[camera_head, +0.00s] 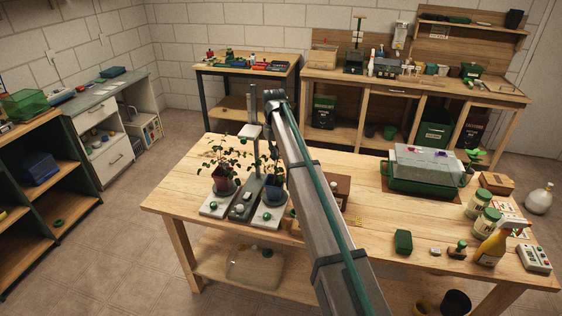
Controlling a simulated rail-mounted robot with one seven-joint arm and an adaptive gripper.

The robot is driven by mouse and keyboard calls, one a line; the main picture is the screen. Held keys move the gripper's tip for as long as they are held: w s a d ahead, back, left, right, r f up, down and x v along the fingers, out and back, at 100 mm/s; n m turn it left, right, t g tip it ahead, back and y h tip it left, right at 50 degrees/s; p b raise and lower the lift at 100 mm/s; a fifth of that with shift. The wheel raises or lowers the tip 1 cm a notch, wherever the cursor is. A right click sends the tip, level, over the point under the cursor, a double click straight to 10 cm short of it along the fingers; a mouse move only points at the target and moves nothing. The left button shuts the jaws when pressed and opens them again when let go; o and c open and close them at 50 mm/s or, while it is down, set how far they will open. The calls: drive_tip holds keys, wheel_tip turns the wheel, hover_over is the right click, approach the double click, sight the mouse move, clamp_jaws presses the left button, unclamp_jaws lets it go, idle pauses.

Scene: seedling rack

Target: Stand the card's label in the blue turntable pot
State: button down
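Two potted plants stand on round turntables on white bases near the left of the bench. The left pot (223,184) looks dark red. The right pot (271,196) looks dark, is partly covered by my arm, and I cannot tell whether it is blue. A grey unit with a post (243,205) stands between them. A picture card (519,230) lies at the bench's right side, partly behind the spray bottle; its markings are too small to read. I cannot make out a label. My arm crosses the middle of the view, and my gripper does not show.
A clear-lidded green tray (428,166), jars (477,204), a yellow spray bottle (490,247), a green box (403,241) and a white button box (534,258) occupy the bench's right. A brown box (340,190) stands beside my arm. The front middle is mostly clear.

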drive_tip(key=w+n, duration=0.1)
drive_tip(key=n, duration=0.3)
drive_tip(key=w+n, duration=0.1)
drive_tip(key=n, duration=0.1)
drive_tip(key=shift+w+d+r+n, duration=0.1)
drive_tip(key=shift+w+n, duration=0.2)
drive_tip(key=shift+w, duration=0.05)
drive_tip(key=n, duration=0.3)
